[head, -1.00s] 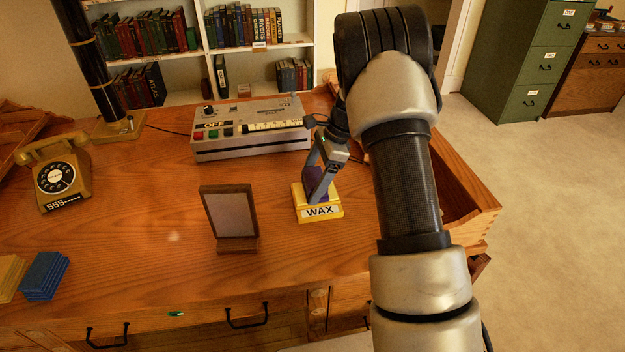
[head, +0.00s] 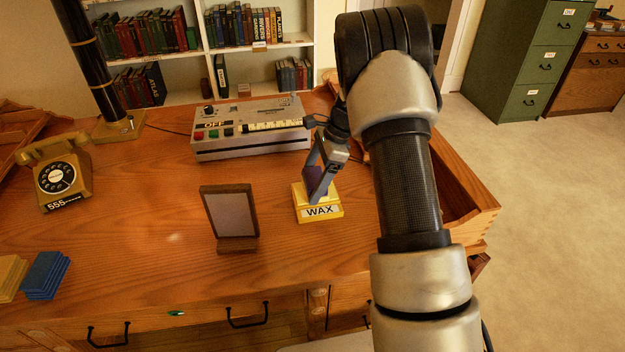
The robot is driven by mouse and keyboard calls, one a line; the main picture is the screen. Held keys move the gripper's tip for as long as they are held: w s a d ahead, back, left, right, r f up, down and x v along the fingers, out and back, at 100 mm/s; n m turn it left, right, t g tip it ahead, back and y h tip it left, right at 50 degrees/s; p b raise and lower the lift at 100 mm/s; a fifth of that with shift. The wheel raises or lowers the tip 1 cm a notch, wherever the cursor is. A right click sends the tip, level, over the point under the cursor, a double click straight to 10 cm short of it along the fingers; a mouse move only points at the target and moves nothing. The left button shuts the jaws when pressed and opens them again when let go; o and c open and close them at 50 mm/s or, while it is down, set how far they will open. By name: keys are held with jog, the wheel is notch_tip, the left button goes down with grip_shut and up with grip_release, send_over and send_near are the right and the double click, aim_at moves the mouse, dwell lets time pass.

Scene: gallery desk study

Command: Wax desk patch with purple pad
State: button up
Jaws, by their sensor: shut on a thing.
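My gripper (head: 317,188) is shut on the purple pad (head: 309,177), holding it upright at the yellow wax container (head: 318,213) marked WAX. The pad's lower edge is at the top of the container; I cannot tell whether it touches the wax, as my fingers hide part of it. The wooden desk (head: 130,220) spreads below and to the left. A small pale spot (head: 174,237) shows on the desk left of the framed stand; I cannot tell whether it is a worn patch or a light reflection.
A framed stand (head: 231,217) stands left of the wax. A grey switch box (head: 250,131) marked OFF lies behind. A telephone (head: 55,173), blue pads (head: 44,275) and yellow pads (head: 10,275) sit at the left. The desk between telephone and stand is clear.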

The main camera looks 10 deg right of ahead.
aim_at(312, 177)
jog(key=shift+f, duration=0.1)
jog(key=shift+r+p, duration=2.85)
jog(key=shift+r, duration=0.7)
